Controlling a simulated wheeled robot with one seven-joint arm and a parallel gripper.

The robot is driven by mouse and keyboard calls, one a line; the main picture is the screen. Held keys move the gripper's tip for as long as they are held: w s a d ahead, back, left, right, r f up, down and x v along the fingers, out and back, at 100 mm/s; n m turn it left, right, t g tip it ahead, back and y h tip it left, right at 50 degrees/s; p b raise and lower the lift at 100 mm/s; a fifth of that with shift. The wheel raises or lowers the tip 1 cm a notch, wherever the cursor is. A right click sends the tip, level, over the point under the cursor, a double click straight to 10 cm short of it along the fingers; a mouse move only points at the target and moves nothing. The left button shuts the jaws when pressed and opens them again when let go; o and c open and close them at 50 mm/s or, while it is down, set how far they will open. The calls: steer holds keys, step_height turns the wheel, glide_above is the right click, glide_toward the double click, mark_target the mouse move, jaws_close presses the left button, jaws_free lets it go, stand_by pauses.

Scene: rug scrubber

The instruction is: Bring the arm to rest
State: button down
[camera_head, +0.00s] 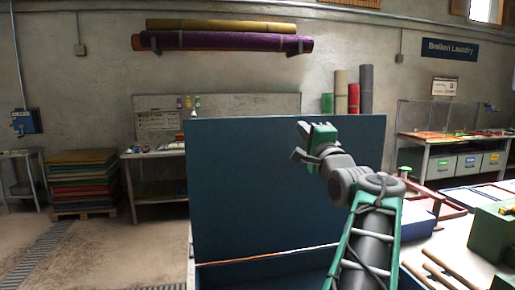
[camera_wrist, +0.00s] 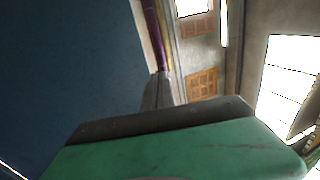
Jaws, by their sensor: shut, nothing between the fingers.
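My arm (camera_head: 372,235), green and grey, reaches up from the lower right of the head view. It is raised and bent at the wrist. My gripper (camera_head: 299,141) is at its upper end, pointing left, in front of the upper right part of a large dark blue upright panel (camera_head: 255,190). The gripper is shut and empty. In the wrist view the green and dark edge of my gripper (camera_wrist: 165,124) fills the bottom, and the blue panel (camera_wrist: 60,65) fills the left. I cannot tell the gap between gripper and panel.
To the right, a table holds a green box (camera_head: 492,236), a blue box (camera_head: 418,222) and wooden sticks (camera_head: 440,275). Behind stand a workbench (camera_head: 155,155), a stack of coloured rugs (camera_head: 82,180) and a table with bins (camera_head: 440,165). The floor at left is clear.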

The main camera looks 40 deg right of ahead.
steer(key=s+d+f+n+g, duration=0.2)
steer(key=f+n+g, duration=0.2)
steer(key=f, duration=0.6)
steer(key=s+d+f+n+g, duration=0.1)
steer(key=d+f+n+g, duration=0.25)
steer(key=f, duration=0.55)
steer(key=s+a+f+n+g+y, duration=0.25)
steer(key=s+a+f, duration=0.2)
steer(key=f, duration=0.45)
steer(key=s+a+f+n+g+y, duration=0.1)
steer(key=s+a+f+g+y, duration=0.25)
steer(key=f, duration=0.65)
steer(key=s+a+f+n+g+y, duration=0.1)
steer(key=s+a+f+n+g, duration=0.15)
steer(key=a+f, duration=0.45)
steer(key=s+a+f+n+g+y, duration=0.1)
steer(key=s+a+f+n, duration=0.15)
steer(key=a, duration=0.85)
steer(key=w+a+r+n, duration=0.1)
steer(key=w+a+n, duration=0.1)
steer(key=a, duration=0.8)
steer(key=w+a+r+n+t+y, duration=0.1)
steer(key=w+a+n, duration=0.2)
steer(key=a, duration=0.8)
steer(key=shift+w+r+n+t, duration=0.2)
steer(key=shift+n+t, duration=0.1)
steer(key=shift+n, duration=0.9)
